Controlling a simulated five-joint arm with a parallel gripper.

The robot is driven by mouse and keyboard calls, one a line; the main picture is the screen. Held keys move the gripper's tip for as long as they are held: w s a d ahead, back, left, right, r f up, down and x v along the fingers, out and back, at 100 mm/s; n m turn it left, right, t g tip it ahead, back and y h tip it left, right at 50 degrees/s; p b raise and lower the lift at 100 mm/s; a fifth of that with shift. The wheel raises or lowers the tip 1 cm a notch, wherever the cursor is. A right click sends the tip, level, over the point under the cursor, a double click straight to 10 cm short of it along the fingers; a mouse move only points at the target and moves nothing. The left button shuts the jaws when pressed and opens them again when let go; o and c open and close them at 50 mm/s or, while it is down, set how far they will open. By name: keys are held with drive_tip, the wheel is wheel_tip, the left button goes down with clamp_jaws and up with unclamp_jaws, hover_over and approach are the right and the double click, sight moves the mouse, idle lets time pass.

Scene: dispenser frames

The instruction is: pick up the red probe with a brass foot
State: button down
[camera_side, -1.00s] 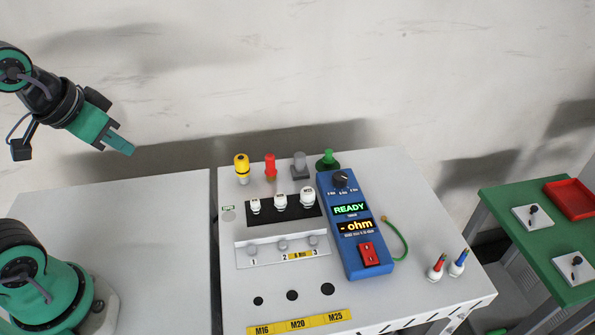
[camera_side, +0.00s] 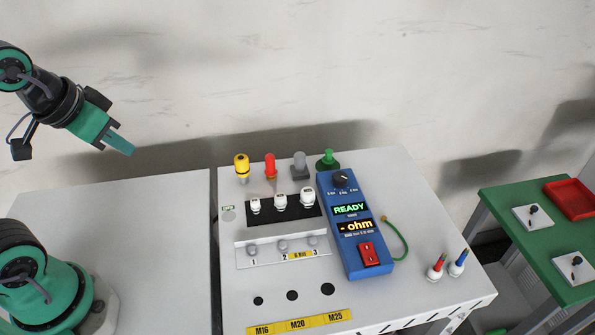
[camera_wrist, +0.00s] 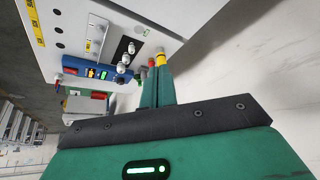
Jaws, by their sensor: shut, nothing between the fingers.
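A red-topped probe (camera_side: 439,262) stands in a white holder at the right front of the white table in the side view. A blue one (camera_side: 459,261) stands beside it. No brass foot shows on the red one; its lower end is hidden in the holder. Another red upright piece (camera_side: 270,166) stands in the back row; it also shows, partly hidden, past my fingers in the wrist view (camera_wrist: 150,62). My gripper (camera_side: 127,149) is shut and empty. It hangs in the air at the upper left, well apart from both red pieces.
A yellow piece (camera_side: 241,168), a grey one (camera_side: 299,165) and a green one (camera_side: 327,160) share the back row. A blue meter (camera_side: 361,258) reads READY. A green table (camera_side: 525,245) with a red tray (camera_side: 573,199) is at right. The left tabletop (camera_side: 150,215) is clear.

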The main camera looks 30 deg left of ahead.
drive_tip(key=c, duration=1.2)
unclamp_jaws()
drive_tip(key=shift+o, duration=0.2)
